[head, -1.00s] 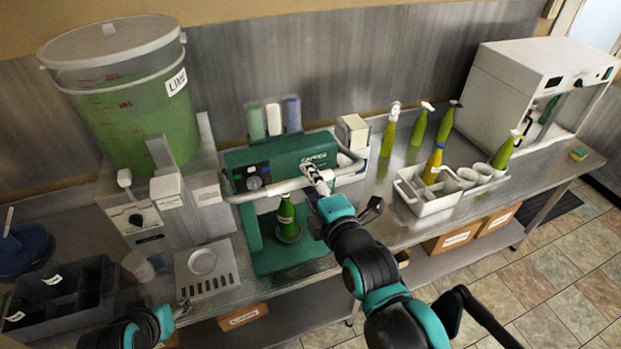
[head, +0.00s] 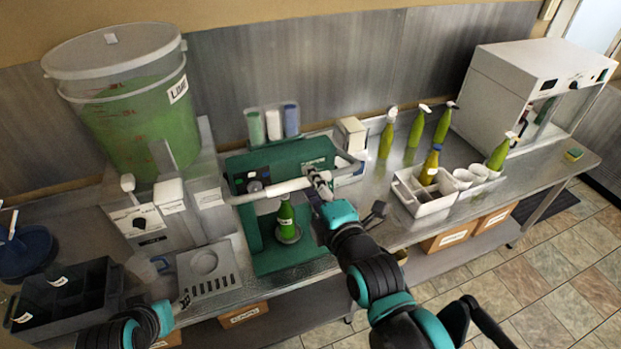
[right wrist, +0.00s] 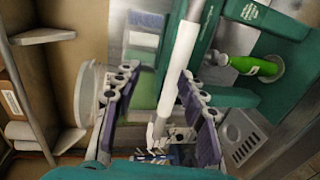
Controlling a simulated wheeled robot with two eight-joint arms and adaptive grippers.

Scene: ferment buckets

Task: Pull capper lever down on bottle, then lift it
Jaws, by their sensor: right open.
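The green capper (head: 262,262) stands on the steel counter, with a pale lever bar (head: 271,190) running across its front. A green bottle (head: 286,217) stands upright on the capper's base, below the lever; it also shows in the right wrist view (right wrist: 252,65). My right gripper (head: 319,183) is at the right part of the lever. In the right wrist view the lever bar (right wrist: 180,58) runs between its two spread, purple-padded fingers, with gaps beside it. My left gripper (head: 184,299) is low at the left by the counter's front edge, small and unclear.
A large lime bucket (head: 140,120) and a white dispenser (head: 140,222) stand left of the capper. A dark divided bin (head: 65,290) is at the front left. At right are a white caddy (head: 424,199), several green bottles and a white cabinet (head: 535,85).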

